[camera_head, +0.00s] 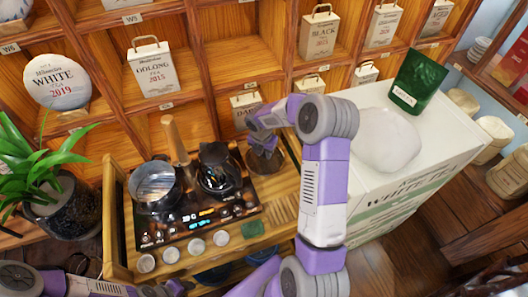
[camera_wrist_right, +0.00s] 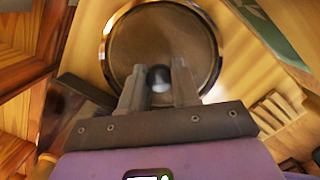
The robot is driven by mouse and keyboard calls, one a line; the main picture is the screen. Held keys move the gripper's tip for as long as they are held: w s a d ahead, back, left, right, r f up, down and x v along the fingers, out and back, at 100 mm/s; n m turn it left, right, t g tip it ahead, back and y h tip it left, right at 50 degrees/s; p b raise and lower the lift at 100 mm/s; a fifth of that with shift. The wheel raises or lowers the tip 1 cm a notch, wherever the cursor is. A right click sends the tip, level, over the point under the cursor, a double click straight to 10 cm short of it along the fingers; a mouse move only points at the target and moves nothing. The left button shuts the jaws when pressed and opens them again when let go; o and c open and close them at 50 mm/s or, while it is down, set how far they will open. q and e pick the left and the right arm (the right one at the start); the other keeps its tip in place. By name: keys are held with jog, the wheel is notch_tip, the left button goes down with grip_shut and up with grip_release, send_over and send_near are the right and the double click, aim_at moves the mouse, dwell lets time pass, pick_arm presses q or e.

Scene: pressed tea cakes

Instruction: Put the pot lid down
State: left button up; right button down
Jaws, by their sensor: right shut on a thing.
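The pot lid is a round dark glass disc with a metal rim, seen in the head view (camera_head: 291,172) and the right wrist view (camera_wrist_right: 205,50). My right gripper (camera_head: 264,152) is shut on the lid's knob (camera_wrist_right: 159,78), which sits between the two fingers. The lid is low over the wooden counter, right of the black stove; whether it touches the wood I cannot tell. An open metal pot (camera_head: 156,190) with a wooden handle stands on the stove's left side. My left gripper (camera_head: 175,288) is at the bottom edge, its fingers unclear.
A black kettle (camera_head: 218,172) stands on the stove (camera_head: 200,218) between pot and lid. Several small round pale pieces and a green block (camera_head: 252,228) lie along the counter's front. A slatted patch (camera_head: 284,210) is nearby. A white box (camera_head: 390,180) stands to the right, wooden shelves behind.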

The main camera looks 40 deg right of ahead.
aim_at(262, 160)
jog(key=shift+f, duration=0.1)
jog(key=c, duration=0.8)
grip_release()
jog(key=r+p, duration=0.1)
jog(key=r, duration=0.3)
jog(key=a+r, duration=0.1)
jog(key=r, duration=0.3)
jog(key=r+p, duration=0.1)
jog(key=r, duration=0.3)
jog(key=shift+s+a+p, duration=0.3)
jog(key=shift+s, duration=0.1)
